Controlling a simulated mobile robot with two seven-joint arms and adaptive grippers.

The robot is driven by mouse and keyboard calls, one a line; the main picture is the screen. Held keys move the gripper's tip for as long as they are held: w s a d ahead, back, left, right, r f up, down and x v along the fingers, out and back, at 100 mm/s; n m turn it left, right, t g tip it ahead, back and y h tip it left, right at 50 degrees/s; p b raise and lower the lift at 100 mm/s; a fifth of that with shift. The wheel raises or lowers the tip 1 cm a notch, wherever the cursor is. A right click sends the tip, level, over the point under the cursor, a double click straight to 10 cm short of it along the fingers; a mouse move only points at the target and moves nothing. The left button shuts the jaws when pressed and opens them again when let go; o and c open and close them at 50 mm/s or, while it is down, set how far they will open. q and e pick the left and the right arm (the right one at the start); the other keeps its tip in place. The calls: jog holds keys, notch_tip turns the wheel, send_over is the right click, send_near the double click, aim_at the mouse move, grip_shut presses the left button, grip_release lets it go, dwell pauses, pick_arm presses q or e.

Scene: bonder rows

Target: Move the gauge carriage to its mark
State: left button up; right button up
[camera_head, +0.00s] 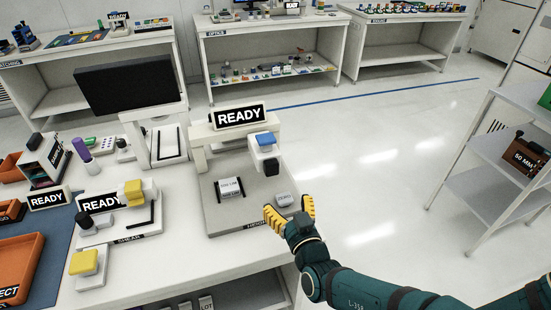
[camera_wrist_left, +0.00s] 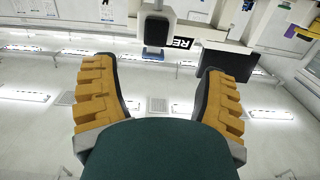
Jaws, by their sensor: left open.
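A gauge stand with a pale grey base (camera_head: 225,218) stands at the bench's right end, under a READY sign (camera_head: 240,116). The part I take for the gauge carriage is a white head with a blue top (camera_head: 264,139) and a dark lower pad, at the right of the stand's arm. In the left wrist view the head (camera_wrist_left: 157,28) is beyond the fingertips. My left gripper (camera_head: 291,209) is open, with yellow fingers, at the base's front right corner, apart from the head. It also shows in the left wrist view (camera_wrist_left: 158,92), empty. I cannot make out the carriage's mark.
A white labelled block (camera_head: 230,188) sits between black brackets on the base. A small grey labelled piece (camera_head: 284,199) lies close to my left fingers. A second station with a yellow block (camera_head: 132,192) stands left. A shelf rack (camera_head: 495,190) is at right; the floor between is clear.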

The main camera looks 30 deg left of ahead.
aim_at(273, 168)
pick_arm(q)
jog(key=x, duration=0.4)
jog(key=r+b+x, duration=0.1)
jog(key=x, duration=0.9)
jog(key=shift+w+d+r, duration=0.2)
jog(key=shift+d+r, duration=0.05)
jog(key=shift+r, duration=0.05)
grip_shut()
